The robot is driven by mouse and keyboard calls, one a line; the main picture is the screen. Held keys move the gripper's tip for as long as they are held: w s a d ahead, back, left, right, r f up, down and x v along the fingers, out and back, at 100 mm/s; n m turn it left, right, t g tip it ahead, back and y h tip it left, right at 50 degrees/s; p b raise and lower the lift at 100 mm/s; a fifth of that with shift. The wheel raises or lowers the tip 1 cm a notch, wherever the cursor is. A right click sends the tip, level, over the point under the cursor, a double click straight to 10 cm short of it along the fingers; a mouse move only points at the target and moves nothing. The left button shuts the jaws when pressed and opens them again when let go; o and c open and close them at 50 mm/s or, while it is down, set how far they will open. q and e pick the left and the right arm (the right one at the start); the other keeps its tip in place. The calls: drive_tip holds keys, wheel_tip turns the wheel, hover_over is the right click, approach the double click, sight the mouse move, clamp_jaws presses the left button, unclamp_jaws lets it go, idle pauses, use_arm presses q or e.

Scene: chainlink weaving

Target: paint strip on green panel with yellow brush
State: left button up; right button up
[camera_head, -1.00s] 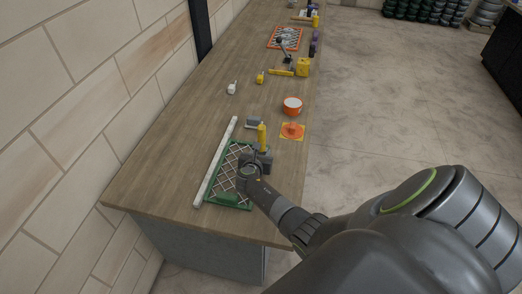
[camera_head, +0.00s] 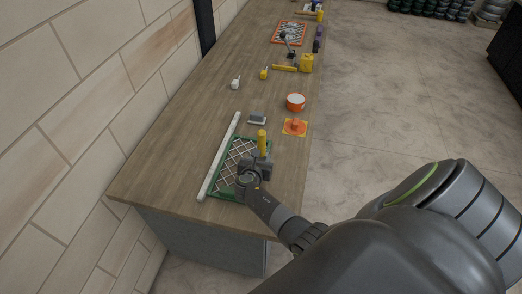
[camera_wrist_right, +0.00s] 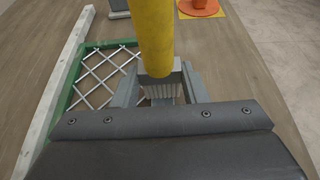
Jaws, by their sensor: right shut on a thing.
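The yellow brush (camera_head: 262,142) stands with its yellow handle upright in my right gripper (camera_head: 258,165). In the right wrist view the yellow handle (camera_wrist_right: 152,35) rises between the jaws (camera_wrist_right: 158,90), with pale bristles below it. My right gripper is shut on the brush, over the right part of the green-framed panel (camera_head: 222,193). The panel lies on the table with a white wire lattice inside; its green frame also shows in the right wrist view (camera_wrist_right: 72,80). My gripper hides part of the panel, and I cannot tell whether the bristles touch it. My left gripper is out of view.
A long white bar (camera_head: 219,155) lies along the panel's left side. A grey block (camera_head: 257,118), an orange piece on a yellow square (camera_head: 295,127) and an orange-white bowl (camera_head: 296,102) are beyond it. The table (camera_head: 180,150) is clear to the left.

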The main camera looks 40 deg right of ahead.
drive_tip(key=shift+s+a+p, duration=0.65)
drive_tip(key=shift+s+a, duration=0.75)
drive_tip(key=shift+a, duration=0.2)
drive_tip(key=shift+s+a+r, duration=0.1)
drive_tip(key=shift+s+a, duration=0.5)
drive_tip(key=shift+a, duration=0.15)
drive_tip(key=shift+s+a+f, duration=0.2)
drive_tip(key=shift+s+a, duration=0.8)
drive_tip(key=shift+a, duration=0.1)
wheel_tip(320, 180, up, 7)
drive_tip(key=shift+f, duration=0.1)
